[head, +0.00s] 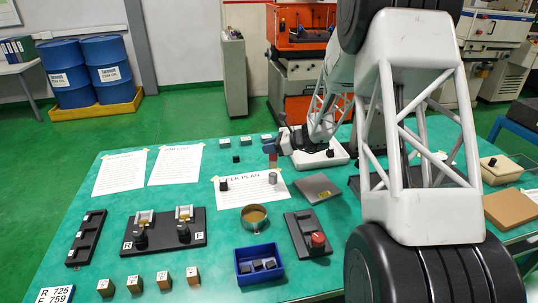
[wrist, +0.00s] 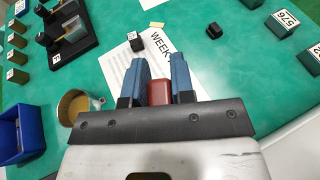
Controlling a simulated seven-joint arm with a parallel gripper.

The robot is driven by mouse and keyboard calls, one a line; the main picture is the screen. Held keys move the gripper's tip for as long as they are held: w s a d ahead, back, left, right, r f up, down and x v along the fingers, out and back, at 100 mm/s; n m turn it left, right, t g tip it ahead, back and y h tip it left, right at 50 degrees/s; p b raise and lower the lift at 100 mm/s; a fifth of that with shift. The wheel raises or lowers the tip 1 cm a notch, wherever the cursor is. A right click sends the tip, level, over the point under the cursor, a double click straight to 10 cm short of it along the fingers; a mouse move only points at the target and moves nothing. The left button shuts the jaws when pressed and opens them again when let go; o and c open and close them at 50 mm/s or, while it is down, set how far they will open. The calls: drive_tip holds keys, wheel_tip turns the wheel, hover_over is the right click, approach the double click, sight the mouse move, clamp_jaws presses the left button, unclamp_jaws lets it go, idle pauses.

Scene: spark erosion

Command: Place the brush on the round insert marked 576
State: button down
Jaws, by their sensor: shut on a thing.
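My gripper (wrist: 160,80) is shut on a reddish-brown block-shaped thing (wrist: 157,92), apparently the brush; no bristles show. Its two blue fingers stand on either side of it. In the head view my gripper (head: 272,155) is small and partly hidden, above the table behind the week-plan sheet. A dark green block with the label 576 (wrist: 284,24) stands at the top right of the wrist view, apart from the gripper. In the head view it seems to be the leftmost block (head: 225,143) of the back row, its number unreadable. Its round shape cannot be made out.
Beside it stand similar labelled blocks (head: 246,140). Small black pieces (head: 236,159) (head: 224,185) and a grey cylinder (head: 272,178) stand near the gripper. A metal bowl (head: 254,218), a blue bin (head: 241,258) and a black fixture (head: 198,236) are nearer the front.

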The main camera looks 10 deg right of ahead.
drive_tip(key=shift+f, duration=1.65)
drive_tip(key=shift+f, duration=0.15)
drive_tip(key=c, duration=1)
unclamp_jaws()
drive_tip(key=shift+r, duration=0.2)
drive_tip(key=shift+v, duration=6)
drive_tip(key=shift+f, duration=0.1)
